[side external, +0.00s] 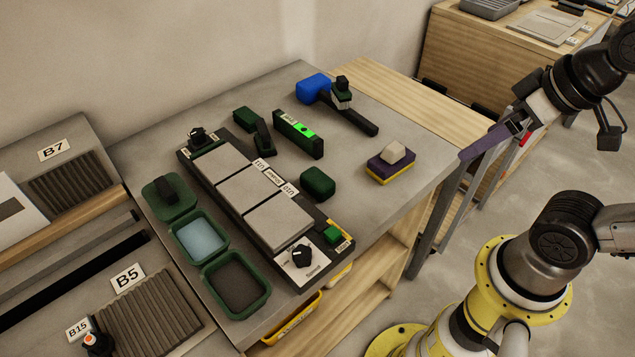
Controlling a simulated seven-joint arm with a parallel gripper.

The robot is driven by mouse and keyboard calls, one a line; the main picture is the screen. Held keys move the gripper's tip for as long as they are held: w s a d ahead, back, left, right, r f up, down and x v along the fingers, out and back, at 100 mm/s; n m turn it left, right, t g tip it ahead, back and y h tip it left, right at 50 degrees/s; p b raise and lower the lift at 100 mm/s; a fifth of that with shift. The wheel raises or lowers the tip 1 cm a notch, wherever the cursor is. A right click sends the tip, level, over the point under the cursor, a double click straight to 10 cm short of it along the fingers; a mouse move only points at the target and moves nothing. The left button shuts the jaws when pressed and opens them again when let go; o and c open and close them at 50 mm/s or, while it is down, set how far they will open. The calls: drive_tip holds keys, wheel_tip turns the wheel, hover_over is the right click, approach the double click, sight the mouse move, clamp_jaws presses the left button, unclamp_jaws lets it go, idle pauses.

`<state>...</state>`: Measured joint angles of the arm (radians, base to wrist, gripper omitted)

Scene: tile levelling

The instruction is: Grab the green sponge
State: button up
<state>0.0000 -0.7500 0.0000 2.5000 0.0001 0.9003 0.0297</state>
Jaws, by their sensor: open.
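A dark green block (318,182), which looks like the green sponge, lies on the grey worktop just right of the row of grey tiles (250,192). My gripper (488,141) is at the right, above and beyond the worktop's right edge. It is open, with nothing seen between its fingers, and well apart from the green block. The block's top and near sides show, and nothing covers it.
A purple and yellow block (391,173) with a pale lump on top lies between my gripper and the green block. A green level (298,134) and a blue-headed mallet (314,88) lie behind. Green trays (236,284) stand at the front left.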

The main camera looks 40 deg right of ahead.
drive_tip(key=w+a+r+m, duration=0.1)
drive_tip(key=w+r+m, duration=0.5)
drive_tip(key=m, duration=0.5)
drive_tip(key=m+g, duration=0.6)
drive_tip(key=m, duration=0.1)
hover_over(318, 177)
wheel_tip(318, 177, down, 10)
wheel_tip(318, 177, down, 7)
drive_tip(key=shift+s, duration=0.15)
drive_tip(key=shift+f, duration=3.2)
drive_tip(key=shift+c, duration=0.3)
